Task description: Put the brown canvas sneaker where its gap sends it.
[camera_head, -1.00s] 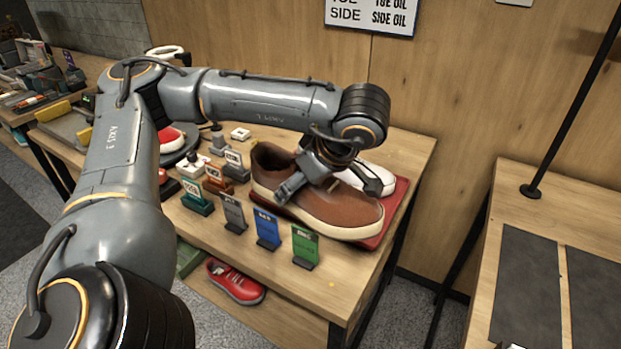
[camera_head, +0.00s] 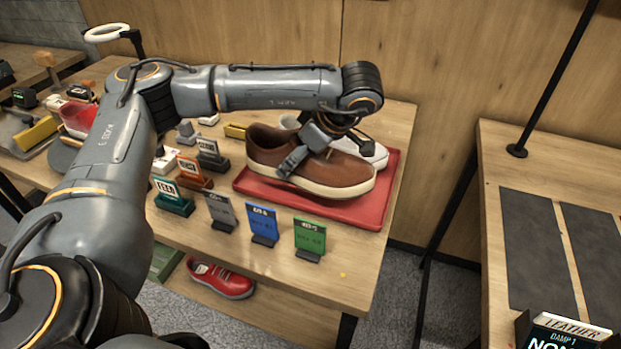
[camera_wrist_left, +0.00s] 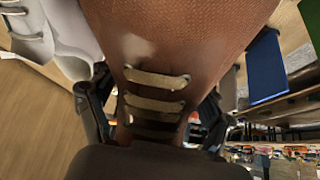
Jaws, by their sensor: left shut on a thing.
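The brown canvas sneaker (camera_head: 345,175), with a pale sole, is over the red tray (camera_head: 370,212), toe to the right. I cannot tell whether its sole touches the tray. My left gripper (camera_head: 312,152) is shut on the sneaker across its upper. In the left wrist view the sneaker (camera_wrist_left: 180,40) fills the middle, with its pale laces between the two fingers (camera_wrist_left: 150,115). A white shoe (camera_head: 375,152) is behind it, partly hidden; it also shows in the left wrist view (camera_wrist_left: 60,35). My right gripper is out of view.
Small standing cards, grey (camera_head: 221,210), blue (camera_head: 263,222) and green (camera_head: 309,237), line the table's front. Teal (camera_head: 172,195) and orange (camera_head: 192,170) ones stand left. A red shoe (camera_head: 222,280) is on the shelf below. Another table with dark mats (camera_head: 530,240) is right.

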